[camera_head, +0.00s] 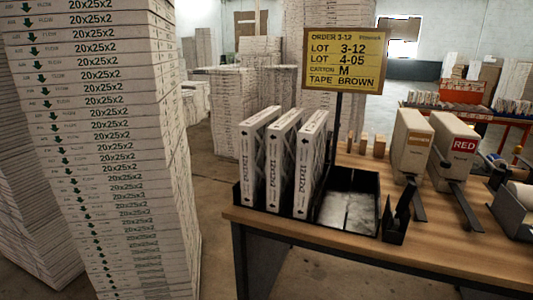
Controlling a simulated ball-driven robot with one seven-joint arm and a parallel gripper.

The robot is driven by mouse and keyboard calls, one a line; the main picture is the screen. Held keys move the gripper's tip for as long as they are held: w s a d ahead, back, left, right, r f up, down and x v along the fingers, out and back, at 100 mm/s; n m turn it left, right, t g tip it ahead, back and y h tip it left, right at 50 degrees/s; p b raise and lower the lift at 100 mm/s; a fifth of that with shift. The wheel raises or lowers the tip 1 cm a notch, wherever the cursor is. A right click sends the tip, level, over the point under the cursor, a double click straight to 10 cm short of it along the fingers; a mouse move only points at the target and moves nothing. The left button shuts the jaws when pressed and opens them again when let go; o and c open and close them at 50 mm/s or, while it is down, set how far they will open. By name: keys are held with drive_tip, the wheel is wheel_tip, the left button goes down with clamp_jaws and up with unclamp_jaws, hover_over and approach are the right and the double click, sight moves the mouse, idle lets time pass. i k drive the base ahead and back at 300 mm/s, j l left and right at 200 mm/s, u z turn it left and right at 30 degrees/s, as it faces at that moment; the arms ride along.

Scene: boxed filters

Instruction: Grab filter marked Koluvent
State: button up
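Three white boxed filters stand upright side by side in a black rack (299,214) on the left end of a wooden table. They are the left filter (247,165), the middle filter (273,167) and the right filter (302,172). Each has a small black arrow and dark print running along its narrow front edge. The print is too small to read, so I cannot tell which one is marked Koluvent. The boxes lean slightly and their lower ends are hidden by the rack's front. My gripper is not in view.
A tall stack of 20x25x2 filters (110,150) fills the left. A black tray (346,212) sits right of the rack, below a yellow order sign (345,62). Two cartons, one labelled RED (454,152), stand farther right on the table (440,255).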

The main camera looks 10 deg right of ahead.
sight(252, 132)
drive_tip(key=i+j+u, duration=0.1)
drive_tip(key=i, duration=0.3)
drive_tip(key=i+j+u, duration=0.15)
drive_tip(key=i, duration=0.25)
drive_tip(key=i+j+u, duration=0.1)
drive_tip(key=i, duration=0.3)
drive_tip(key=j, duration=0.1)
